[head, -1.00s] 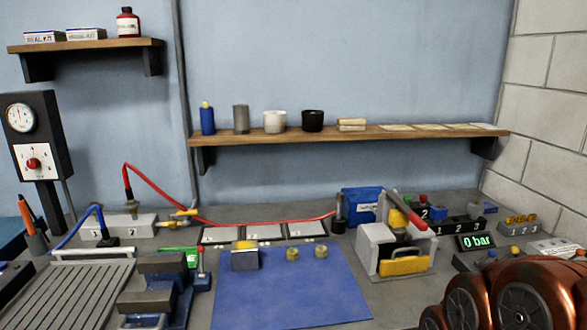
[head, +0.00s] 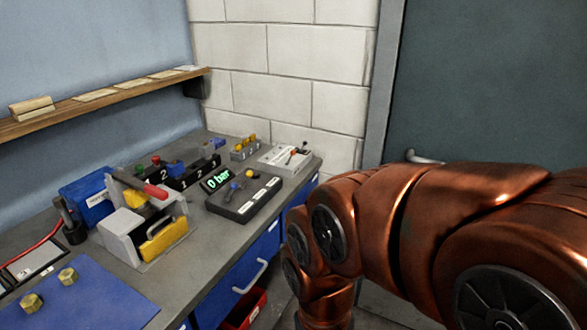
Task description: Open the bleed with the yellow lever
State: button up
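A dark control box (head: 243,200) stands near the front edge of the bench. It carries a small lever with a yellow end (head: 252,173) and another with a blue end (head: 234,186). Both are too small for me to tell their settings. A display (head: 215,180) behind it reads 0 bar in green. My copper-coloured arm fills the right side and hangs down in front of the bench, right of the box. My gripper is out of the picture.
A grey device with a yellow handle (head: 164,241) and red-gripped lever stands left of the box. Numbered black blocks (head: 190,172), a block with yellow pieces (head: 245,150) and a white box (head: 284,159) stand behind. A blue mat (head: 85,300) lies lower left.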

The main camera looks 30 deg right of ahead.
aim_at(249, 174)
jog(key=u, duration=2.3)
jog(key=k, duration=0.9)
jog(key=z, duration=1.05)
jog(key=i, duration=1)
jog(key=z, duration=0.05)
